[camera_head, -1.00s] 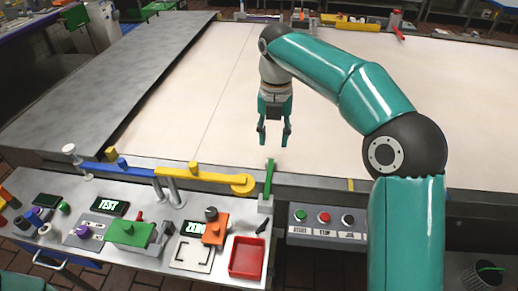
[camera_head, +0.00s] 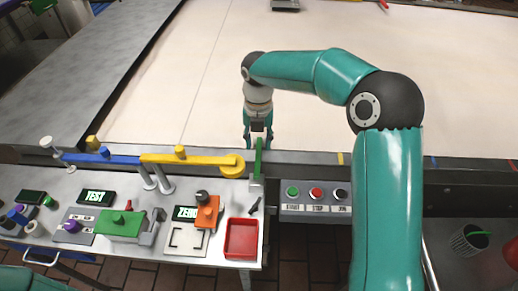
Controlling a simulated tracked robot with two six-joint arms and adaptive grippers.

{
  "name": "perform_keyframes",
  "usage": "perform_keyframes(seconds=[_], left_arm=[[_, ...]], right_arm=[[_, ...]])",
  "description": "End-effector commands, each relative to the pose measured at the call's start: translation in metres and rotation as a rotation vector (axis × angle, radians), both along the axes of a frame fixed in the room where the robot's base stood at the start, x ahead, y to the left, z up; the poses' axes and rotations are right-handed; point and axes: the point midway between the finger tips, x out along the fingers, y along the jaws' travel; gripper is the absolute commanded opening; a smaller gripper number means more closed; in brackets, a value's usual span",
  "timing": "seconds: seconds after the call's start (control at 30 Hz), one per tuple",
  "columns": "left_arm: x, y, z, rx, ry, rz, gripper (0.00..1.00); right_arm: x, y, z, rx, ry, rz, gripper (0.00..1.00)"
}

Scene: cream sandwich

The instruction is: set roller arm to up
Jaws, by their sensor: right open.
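My right gripper (camera_head: 257,140) is open above the near edge of the pale conveyor belt (camera_head: 190,95), its fingers pointing down. A green upright lever (camera_head: 258,160) on a small grey base stands at the bench's back right corner and overlaps the gripper in the picture; I cannot tell whether they touch. A yellow bar with a round end (camera_head: 195,159) lies level to the left of the lever, with a blue bar (camera_head: 100,158) further left. I cannot tell which part is the roller arm. My left gripper is out of view.
A red tray (camera_head: 241,239), an orange block (camera_head: 207,213) and a green device (camera_head: 120,227) sit on the grey bench. A panel (camera_head: 316,209) with green, red and black buttons is to the right. The belt behind the gripper is clear.

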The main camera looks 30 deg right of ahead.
Motion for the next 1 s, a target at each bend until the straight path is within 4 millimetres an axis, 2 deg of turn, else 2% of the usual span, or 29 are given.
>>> perform_keyframes(seconds=[0.1, 0.3, 0.63, 0.67, 0.9, 1.0], left_arm=[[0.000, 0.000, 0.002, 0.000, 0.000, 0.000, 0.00], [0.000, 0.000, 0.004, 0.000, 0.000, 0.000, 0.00], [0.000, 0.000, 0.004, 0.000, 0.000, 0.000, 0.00], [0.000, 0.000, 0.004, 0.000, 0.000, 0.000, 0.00], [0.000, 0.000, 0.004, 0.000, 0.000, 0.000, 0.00], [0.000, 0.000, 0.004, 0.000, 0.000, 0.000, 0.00]], right_arm=[[-0.001, 0.000, -0.020, 0.000, 0.004, -0.001, 0.42], [0.000, 0.001, -0.038, 0.000, 0.001, 0.002, 0.42], [0.001, 0.002, -0.041, 0.000, -0.001, 0.003, 0.42], [0.001, 0.002, -0.041, 0.000, -0.001, 0.003, 0.40], [0.001, 0.002, -0.041, 0.001, -0.001, 0.004, 0.00], [0.001, 0.002, -0.041, 0.000, 0.000, 0.004, 0.00]])
